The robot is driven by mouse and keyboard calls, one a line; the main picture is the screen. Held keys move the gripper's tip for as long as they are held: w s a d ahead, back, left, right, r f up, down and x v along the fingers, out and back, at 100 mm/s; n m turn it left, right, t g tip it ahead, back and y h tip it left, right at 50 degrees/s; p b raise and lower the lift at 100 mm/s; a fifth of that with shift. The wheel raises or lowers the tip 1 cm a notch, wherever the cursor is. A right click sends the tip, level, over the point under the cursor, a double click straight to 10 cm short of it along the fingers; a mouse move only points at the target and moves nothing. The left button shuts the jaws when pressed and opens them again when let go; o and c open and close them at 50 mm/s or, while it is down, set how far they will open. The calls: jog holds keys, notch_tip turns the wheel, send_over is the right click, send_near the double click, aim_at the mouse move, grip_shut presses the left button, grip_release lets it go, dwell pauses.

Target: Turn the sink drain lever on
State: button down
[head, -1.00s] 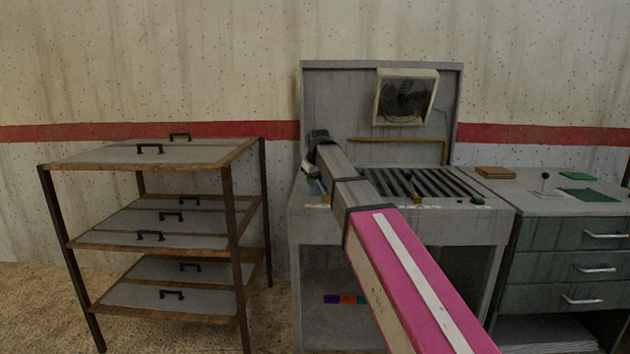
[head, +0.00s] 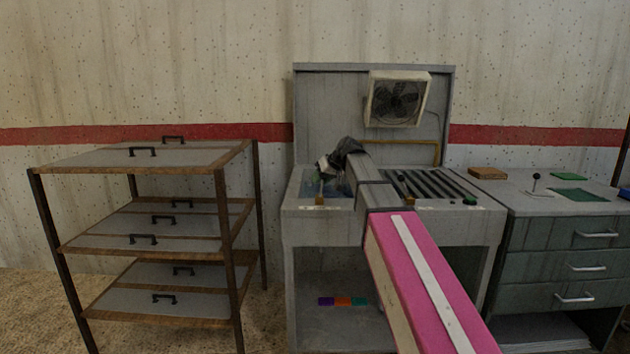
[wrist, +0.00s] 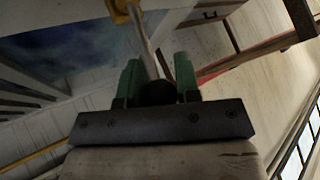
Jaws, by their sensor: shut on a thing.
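The sink basin (head: 306,183), holding something blue like water, is in the left part of the grey counter unit. A thin drain lever (head: 320,187) stands upright at its front edge on an orange-yellow base (head: 319,201). My gripper (head: 325,166) is at the lever's top. In the wrist view, my green fingers (wrist: 157,62) are shut on the lever's dark round knob (wrist: 157,93). The lever's rod (wrist: 146,45) runs from the knob to the yellow base (wrist: 122,10). In the head view my arm hides part of the counter.
A slatted grill (head: 440,186) with a second lever lies right of the basin, with a green knob (head: 470,200). A wall fan (head: 398,99) and yellow pipe are behind. A shelf rack (head: 150,200) stands left, a drawer cabinet (head: 560,250) right.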

jog(key=shift+d+f+y, duration=0.2)
jog(key=shift+d+y, duration=0.6)
jog(key=shift+y, duration=0.1)
jog(key=shift+d+f, duration=0.1)
jog(key=shift+d, duration=0.35)
jog(key=c, duration=0.8)
grip_release()
jog(key=shift+d, duration=0.1)
jog(key=v, duration=1)
jog(key=shift+s+d, duration=0.25)
jog(key=shift+d+m, duration=0.1)
jog(key=shift+m, duration=0.2)
